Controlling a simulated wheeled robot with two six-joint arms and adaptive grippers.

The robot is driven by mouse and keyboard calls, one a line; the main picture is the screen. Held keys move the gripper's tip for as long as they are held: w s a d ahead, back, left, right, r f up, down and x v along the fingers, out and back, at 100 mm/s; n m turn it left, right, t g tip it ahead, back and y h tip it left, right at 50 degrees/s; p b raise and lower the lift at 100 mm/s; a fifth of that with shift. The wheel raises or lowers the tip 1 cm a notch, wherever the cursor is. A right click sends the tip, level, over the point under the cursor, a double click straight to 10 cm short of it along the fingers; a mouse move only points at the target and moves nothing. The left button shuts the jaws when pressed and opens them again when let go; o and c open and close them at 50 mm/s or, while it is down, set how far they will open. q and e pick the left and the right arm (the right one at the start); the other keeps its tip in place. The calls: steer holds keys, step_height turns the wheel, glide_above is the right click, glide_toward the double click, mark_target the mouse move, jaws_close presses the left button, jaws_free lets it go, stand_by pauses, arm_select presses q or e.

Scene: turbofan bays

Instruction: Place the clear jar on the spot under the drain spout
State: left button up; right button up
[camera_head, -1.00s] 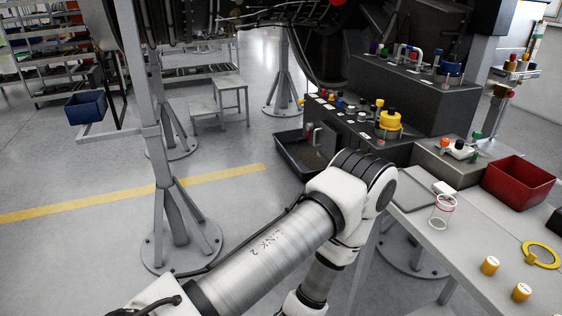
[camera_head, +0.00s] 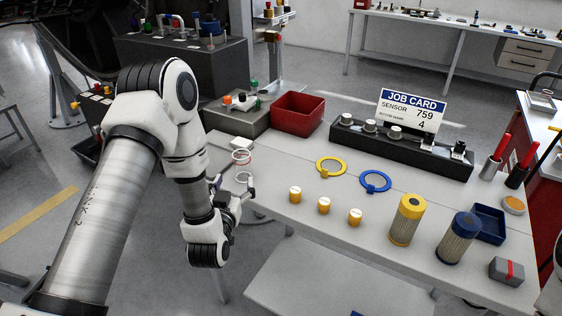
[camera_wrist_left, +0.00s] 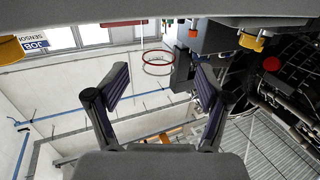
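The clear jar (camera_head: 241,158), with red rings, stands near the left end of the grey workbench (camera_head: 300,240). In the left wrist view the jar's red ring (camera_wrist_left: 158,57) shows beyond and between the fingertips. My left gripper (camera_head: 232,186) is in front of the jar at the table edge, with its fingers apart and nothing visibly held. It also shows open in the left wrist view (camera_wrist_left: 160,85). The lower part of the jar is partly hidden by the gripper. I cannot make out the drain spout or the spot under it. My right gripper is out of view.
A red bin (camera_head: 298,114) and a grey valve box (camera_head: 235,118) stand behind the jar. A dark equipment block (camera_head: 185,65) stands at the back left.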

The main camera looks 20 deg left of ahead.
mark_target(240, 165)
arm_select(q)
steer(key=shift+w+a+r+t, duration=0.15)
steer(key=shift+w+r, duration=0.1)
steer(key=shift+r, duration=0.15)
steer(key=shift+w+r+t, duration=0.15)
steer(key=shift+w+r, duration=0.1)
steer(key=shift+r, duration=0.15)
steer(key=p+x, duration=0.2)
steer(key=x, duration=0.4)
steer(key=shift+w+p, duration=0.25)
steer(key=shift+p, duration=0.15)
steer(key=shift+w+a+f, duration=0.1)
steer(key=shift+w+f, duration=0.1)
steer(key=shift+w, duration=0.15)
steer(key=c, duration=1.3)
steer(key=shift+o, duration=0.2)
